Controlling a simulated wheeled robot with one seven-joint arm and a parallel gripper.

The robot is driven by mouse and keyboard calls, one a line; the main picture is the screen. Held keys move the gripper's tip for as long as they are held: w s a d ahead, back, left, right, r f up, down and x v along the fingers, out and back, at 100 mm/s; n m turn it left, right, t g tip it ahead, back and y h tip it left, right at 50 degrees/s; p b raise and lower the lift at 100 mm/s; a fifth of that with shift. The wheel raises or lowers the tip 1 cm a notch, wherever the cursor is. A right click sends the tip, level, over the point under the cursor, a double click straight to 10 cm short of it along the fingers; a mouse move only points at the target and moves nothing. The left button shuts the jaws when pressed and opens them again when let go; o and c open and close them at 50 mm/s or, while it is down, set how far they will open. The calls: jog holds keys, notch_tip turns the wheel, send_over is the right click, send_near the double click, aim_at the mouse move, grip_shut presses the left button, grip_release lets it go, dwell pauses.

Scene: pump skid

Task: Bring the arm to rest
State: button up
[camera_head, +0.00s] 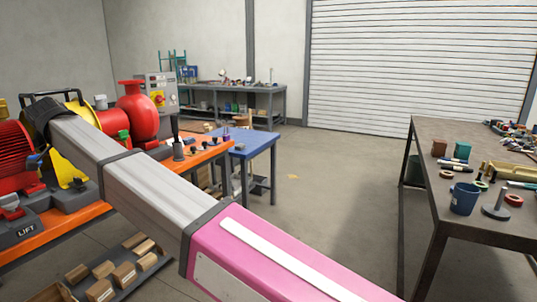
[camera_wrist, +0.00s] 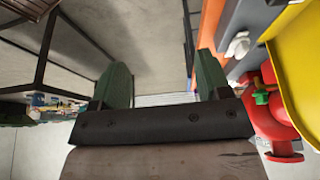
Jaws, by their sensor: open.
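My arm (camera_head: 150,190) reaches across the head view from the lower right to the upper left, with a pink section and grey links. Its far end lies over the red and yellow pump on the orange skid; the fingers do not show in that view. In the wrist view my gripper (camera_wrist: 160,85) has two green fingers standing wide apart with nothing between them. Floor and a pale wall strip show beyond the gap. The red pump (camera_head: 137,110) stands just right of the arm's end and also shows in the wrist view (camera_wrist: 272,125).
The orange skid (camera_head: 105,212) is below the arm, with a tray of wooden blocks (camera_head: 125,275) on the floor. A blue table (camera_head: 250,143) stands beyond. A workbench (camera_head: 445,215) with a blue cup (camera_head: 463,198) and tools is at right. The floor between is clear.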

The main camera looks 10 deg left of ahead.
jog(key=w+d+f+n+g, duration=0.1)
jog(key=w+d+f, duration=0.9)
jog(key=w+d, duration=0.25)
jog(key=w+d+f+n+g, duration=0.1)
jog(key=w+d+f, duration=0.95)
jog(key=d, duration=0.35)
jog(key=w+d+f, duration=0.2)
jog(key=d+f, duration=0.2)
jog(key=d, duration=0.3)
jog(key=w+d+f+g, duration=0.1)
jog(key=w+d+f, duration=0.15)
jog(key=d, duration=0.55)
jog(key=w+d+f, duration=0.2)
jog(key=d+f, duration=0.3)
jog(key=d, duration=0.2)
jog(key=s+d+f, duration=0.3)
jog(key=d+f, duration=0.1)
jog(key=d, duration=0.7)
jog(key=s+d+f+n+y, duration=0.1)
jog(key=s+d+f, duration=0.2)
jog(key=d, duration=0.9)
jog(key=s+d+f+g, duration=0.1)
jog(key=s+d+f, duration=0.2)
jog(key=d+f, duration=0.3)
jog(key=d, duration=0.5)
jog(key=shift+s+d+f, duration=0.15)
jog(key=shift+f, duration=0.05)
